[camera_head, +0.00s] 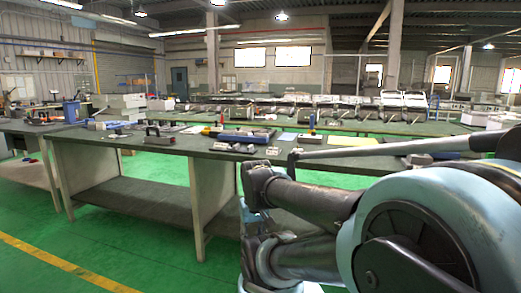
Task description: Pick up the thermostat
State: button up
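I cannot clearly make out the thermostat. Several small pale grey items (245,149) lie near the front edge of the long dark-topped workbench (190,150), and any of them is too small to identify. A small grey block (418,160) lies farther right on the bench, just above my arm. My arm, with dark links and a large light-blue housing, fills the lower right and covers part of the bench. I do not see distinct gripper fingers.
Another table (25,126) stands at the left. The bench has a lower shelf (145,200). Green floor (130,255) is clear at the front left.

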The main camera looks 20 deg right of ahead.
aim_at(272, 151)
jog(key=z, duration=0.45)
jog(key=i, duration=1.1)
jog(key=z, duration=0.6)
